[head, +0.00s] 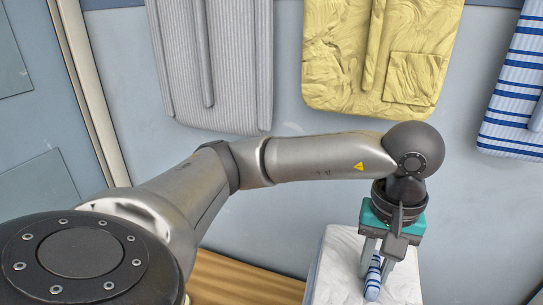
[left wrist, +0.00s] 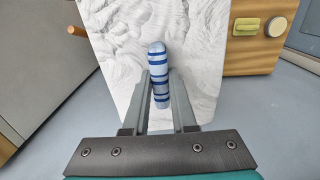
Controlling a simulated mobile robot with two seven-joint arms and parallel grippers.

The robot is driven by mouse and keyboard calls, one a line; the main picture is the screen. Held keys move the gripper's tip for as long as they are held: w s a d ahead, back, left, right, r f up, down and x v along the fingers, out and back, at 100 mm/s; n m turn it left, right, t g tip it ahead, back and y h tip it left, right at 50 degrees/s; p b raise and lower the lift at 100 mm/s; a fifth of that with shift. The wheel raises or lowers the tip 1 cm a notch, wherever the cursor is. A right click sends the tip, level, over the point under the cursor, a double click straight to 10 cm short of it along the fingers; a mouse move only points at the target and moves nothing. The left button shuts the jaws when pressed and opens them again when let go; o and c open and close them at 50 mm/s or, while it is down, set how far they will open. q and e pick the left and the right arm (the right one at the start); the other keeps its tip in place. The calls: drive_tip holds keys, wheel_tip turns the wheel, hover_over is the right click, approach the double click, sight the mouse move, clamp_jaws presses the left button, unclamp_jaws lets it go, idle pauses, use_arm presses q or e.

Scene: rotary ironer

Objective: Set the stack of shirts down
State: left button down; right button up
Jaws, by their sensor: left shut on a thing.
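My left gripper (head: 374,278) points down over a white, wrinkled-looking surface (head: 335,265) at the lower right of the head view. It is shut on a narrow, blue-and-white striped cloth piece (head: 373,279), which I take for the stack of shirts. In the left wrist view the striped piece (left wrist: 158,75) stands between the two fingers, its rounded end pointing away over the white surface (left wrist: 205,65). Only its narrow edge shows, so I cannot count layers. I cannot tell whether it touches the white surface. My right gripper is not in view.
A grey ribbed shirt (head: 240,60), a yellow shirt (head: 330,60) and a blue-striped shirt (head: 510,100) hang along the wall at the back. A wooden surface (head: 240,285) lies left of the white one.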

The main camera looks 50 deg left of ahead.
sight(355, 254)
use_arm(q)
drive_tip(key=shift+w+a+n, duration=0.3)
drive_tip(key=shift+n, duration=0.7)
drive_tip(key=n, duration=0.1)
drive_tip(key=a+n, duration=0.1)
drive_tip(key=n, duration=0.1)
drive_tip(key=shift+w+r, duration=0.1)
drive_tip(key=shift+w, duration=0.2)
drive_tip(key=n, duration=0.1)
drive_tip(key=a+n, duration=0.1)
drive_tip(key=n, duration=0.1)
drive_tip(key=w+a+n, duration=0.1)
drive_tip(key=n, duration=0.2)
drive_tip(key=a+n, duration=0.1)
drive_tip(key=n, duration=0.3)
drive_tip(key=shift+w+a, duration=0.3)
drive_tip(key=shift+a, duration=0.05)
drive_tip(key=shift+w+a+n+b, duration=0.15)
drive_tip(key=shift+a+n+b, duration=0.3)
drive_tip(key=shift+n, duration=0.95)
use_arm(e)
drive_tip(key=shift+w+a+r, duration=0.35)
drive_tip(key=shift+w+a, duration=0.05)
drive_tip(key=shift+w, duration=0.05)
